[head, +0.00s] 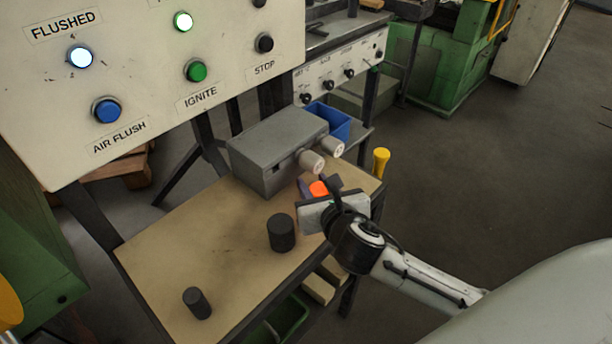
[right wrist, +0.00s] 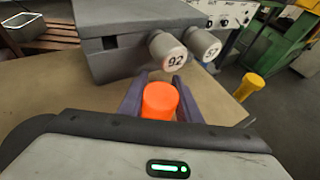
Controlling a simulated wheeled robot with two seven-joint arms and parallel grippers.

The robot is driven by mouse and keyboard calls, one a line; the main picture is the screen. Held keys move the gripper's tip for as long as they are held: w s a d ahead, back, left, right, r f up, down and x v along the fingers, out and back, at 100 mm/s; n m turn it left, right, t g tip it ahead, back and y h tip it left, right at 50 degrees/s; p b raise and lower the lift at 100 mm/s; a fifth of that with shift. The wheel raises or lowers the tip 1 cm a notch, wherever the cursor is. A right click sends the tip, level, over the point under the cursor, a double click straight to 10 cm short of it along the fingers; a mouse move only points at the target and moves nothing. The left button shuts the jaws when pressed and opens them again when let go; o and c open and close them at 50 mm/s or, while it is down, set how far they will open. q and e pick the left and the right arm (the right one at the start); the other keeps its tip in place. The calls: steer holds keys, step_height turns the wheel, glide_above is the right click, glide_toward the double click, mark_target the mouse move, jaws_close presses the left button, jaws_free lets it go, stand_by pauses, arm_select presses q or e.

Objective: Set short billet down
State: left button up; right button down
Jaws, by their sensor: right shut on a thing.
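The short billet (head: 319,188) glows orange. It sits between the fingers of my right gripper (head: 312,188), which is shut on it above or at the right part of the wooden table (head: 190,255). In the right wrist view the glowing billet (right wrist: 160,100) shows upright between the two dark fingers. I cannot tell whether its lower end touches the table. My left gripper is not in view.
A grey box (head: 275,150) with two pale round knobs (head: 312,162) stands just behind the billet. Two dark cylinders, one larger (head: 281,232) and one smaller (head: 197,302), stand on the table. A yellow object (head: 381,161) is beyond the right edge. The table's middle is clear.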

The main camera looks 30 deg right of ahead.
steer(key=shift+x, duration=1.1)
steer(key=shift+s+r, duration=0.25)
steer(key=shift+s, duration=0.1)
steer(key=c, duration=1.3)
jaws_free()
steer(key=shift+f, duration=0.3)
steer(key=shift+r, duration=0.15)
steer(key=v, duration=1.2)
steer(key=shift+a, duration=0.1)
